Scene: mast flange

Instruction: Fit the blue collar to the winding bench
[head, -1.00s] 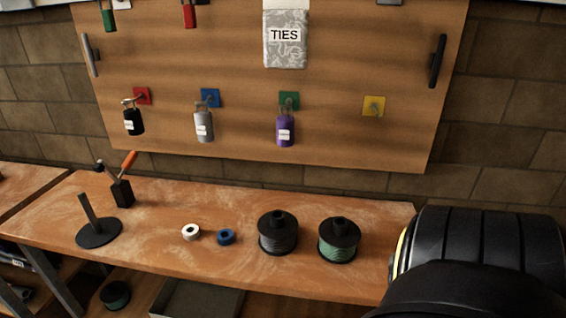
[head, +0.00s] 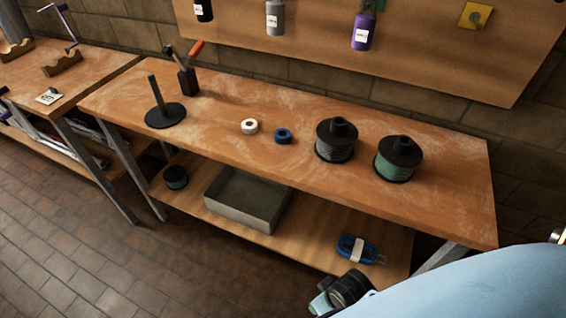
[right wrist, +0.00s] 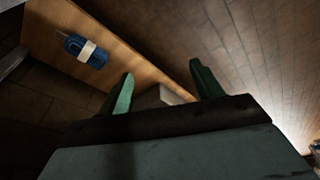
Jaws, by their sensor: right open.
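A small blue ring (head: 283,136), which may be the blue collar, lies flat on the middle wooden bench (head: 440,190), right of a white ring (head: 249,126). Another bench (head: 95,75) stands at the far left, with a crank (head: 62,22) and wooden cradles (head: 62,64). I cannot tell which is the winding bench. My right gripper (right wrist: 165,88) is open and empty in the right wrist view, its green fingers apart near the lower shelf. In the head view my right arm is at the lower right; its fingertips are not clear. My left gripper is not in view.
Two spools (head: 336,140) (head: 399,158), a post on a round base (head: 165,115) and a tool holder (head: 188,80) stand on the middle bench. The lower shelf holds a grey tray (head: 265,218), a small spool (head: 175,177) and a blue banded bundle (head: 357,249), also in the wrist view (right wrist: 85,50).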

